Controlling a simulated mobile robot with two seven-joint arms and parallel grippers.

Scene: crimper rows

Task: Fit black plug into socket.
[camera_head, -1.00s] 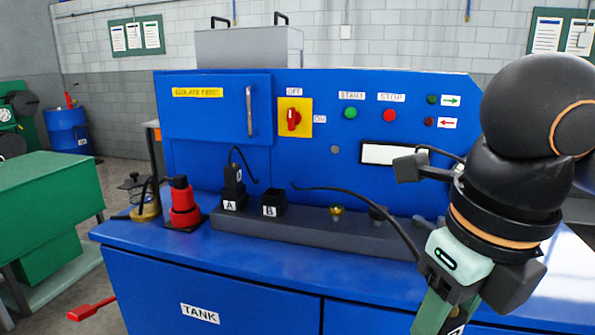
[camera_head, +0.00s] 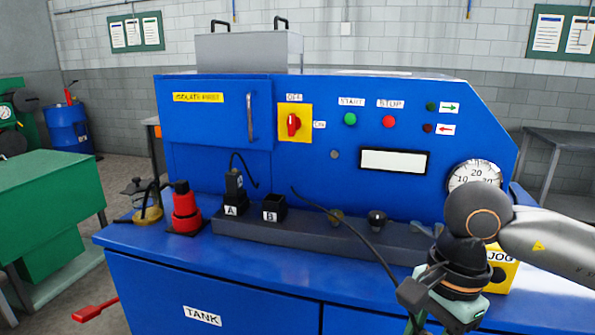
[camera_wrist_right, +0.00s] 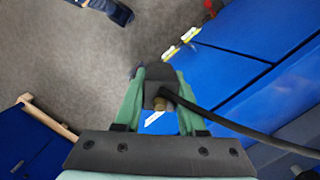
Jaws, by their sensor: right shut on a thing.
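My right gripper (camera_wrist_right: 159,82) is shut on a black plug (camera_wrist_right: 158,75), a dark block between its green fingers. A black cable (camera_wrist_right: 240,129) runs from the plug to the right in the wrist view. In the head view the cable (camera_head: 350,229) arches up to the left above the grey rail. The fingertips and plug are hidden at the bottom edge of the head view. Socket B (camera_head: 273,208) is a black open-topped box on the rail. Socket A (camera_head: 233,206), left of it, has another black corded plug (camera_head: 234,182) standing in it. My left gripper is not in view.
The grey rail (camera_head: 330,228) also carries a brass piece (camera_head: 337,216) and a dark round knob (camera_head: 377,218). A red-and-black fitting (camera_head: 184,207) stands left of the rail. The blue control panel (camera_head: 330,170) rises behind. The blue bench top in front is clear.

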